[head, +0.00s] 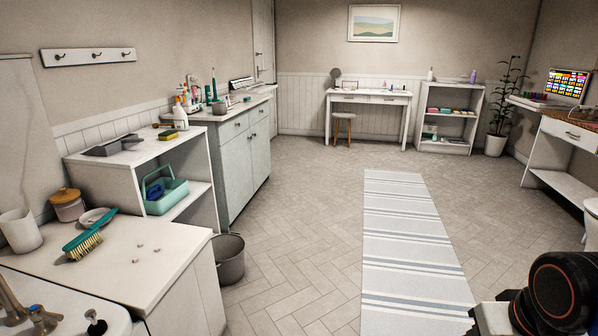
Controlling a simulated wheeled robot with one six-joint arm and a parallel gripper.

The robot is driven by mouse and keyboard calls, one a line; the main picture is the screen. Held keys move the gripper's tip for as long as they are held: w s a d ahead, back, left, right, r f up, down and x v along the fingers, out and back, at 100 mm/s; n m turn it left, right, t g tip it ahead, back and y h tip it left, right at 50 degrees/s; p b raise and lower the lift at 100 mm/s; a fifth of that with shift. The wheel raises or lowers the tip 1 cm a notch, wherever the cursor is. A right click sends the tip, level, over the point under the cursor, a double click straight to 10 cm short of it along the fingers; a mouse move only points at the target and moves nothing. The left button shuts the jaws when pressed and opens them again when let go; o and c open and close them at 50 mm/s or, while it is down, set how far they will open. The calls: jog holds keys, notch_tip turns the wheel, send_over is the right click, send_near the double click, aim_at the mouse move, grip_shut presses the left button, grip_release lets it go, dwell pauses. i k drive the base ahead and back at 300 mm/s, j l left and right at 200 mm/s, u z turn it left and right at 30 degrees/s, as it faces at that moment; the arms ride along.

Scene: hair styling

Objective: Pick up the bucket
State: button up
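A grey bucket (230,262) stands upright on the tiled floor in the head view, left of the middle. It is close against the end of the white counter and near the open white shelf unit. Its open rim faces up, a thin handle shows at its rim, and its left part is hidden by the counter. Part of my arm shows at the lower right corner, well to the right of the bucket. My gripper is not in view.
The white counter (165,262) holds a scrub brush (84,240) and a jar (67,204). A teal caddy (166,193) sits in the shelf unit (202,205). A striped rug (408,240) lies right of the bucket. The floor (290,250) between them is clear.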

aim_at(229, 249)
jog(key=i+l, duration=0.1)
jog(key=i, duration=1.6)
jog(key=i+u, duration=0.45)
jog(key=i+l+u, duration=0.3)
jog(key=i+u, duration=0.15)
jog(key=i+l+u, duration=1.05)
jog(key=l+u, duration=0.3)
jog(key=l, duration=0.15)
